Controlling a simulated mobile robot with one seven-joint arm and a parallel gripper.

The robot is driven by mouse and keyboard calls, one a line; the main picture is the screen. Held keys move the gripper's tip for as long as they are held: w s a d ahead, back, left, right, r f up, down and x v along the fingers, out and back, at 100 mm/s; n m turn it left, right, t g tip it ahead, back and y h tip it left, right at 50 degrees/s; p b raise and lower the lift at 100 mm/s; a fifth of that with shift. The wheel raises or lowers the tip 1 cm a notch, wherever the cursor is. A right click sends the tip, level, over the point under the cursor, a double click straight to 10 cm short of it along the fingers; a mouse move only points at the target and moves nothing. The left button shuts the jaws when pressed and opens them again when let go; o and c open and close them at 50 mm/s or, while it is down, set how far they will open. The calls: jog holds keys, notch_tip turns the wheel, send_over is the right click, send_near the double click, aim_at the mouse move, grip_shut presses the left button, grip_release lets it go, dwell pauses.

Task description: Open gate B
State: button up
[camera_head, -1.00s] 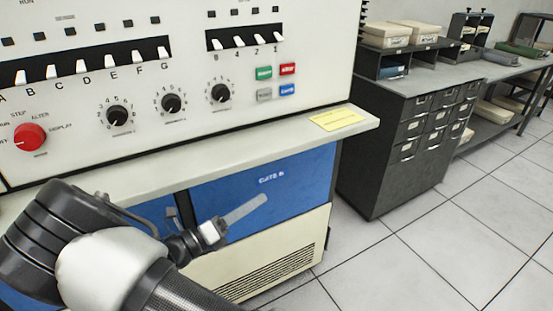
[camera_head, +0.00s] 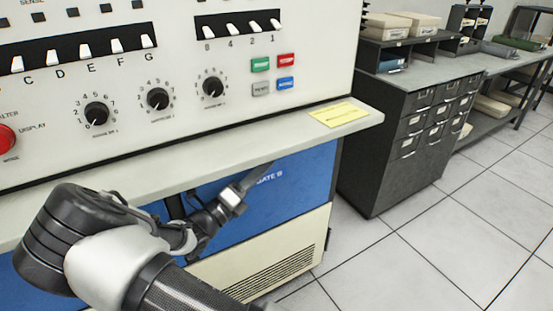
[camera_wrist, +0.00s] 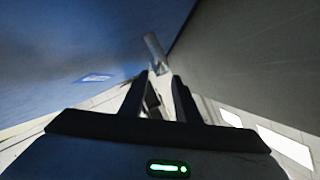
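Gate B (camera_head: 300,193) is the blue panel under the console's ledge, with a white "GATE B" label; it looks shut. My gripper (camera_head: 262,172) is in front of its upper part, close under the ledge, and partly covers the label. In the wrist view, my gripper's two dark fingers (camera_wrist: 161,78) stand apart with a gap between them. A short grey metal bar (camera_wrist: 152,45) shows just beyond the fingertips, near the corner where blue meets grey. I cannot tell whether the fingers touch it. The blue face (camera_wrist: 60,60) with a small label lies at left.
The pale ledge (camera_head: 200,172) juts out directly above my gripper, with a yellow note (camera_head: 338,115) on it. Switches and dials (camera_head: 158,99) are above. A dark drawer cabinet (camera_head: 395,170) stands at right. The tiled floor (camera_head: 430,250) is clear.

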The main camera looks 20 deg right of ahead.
jog(key=b+x, duration=0.1)
jog(key=x, duration=0.5)
jog(key=shift+c, duration=0.4)
grip_shut()
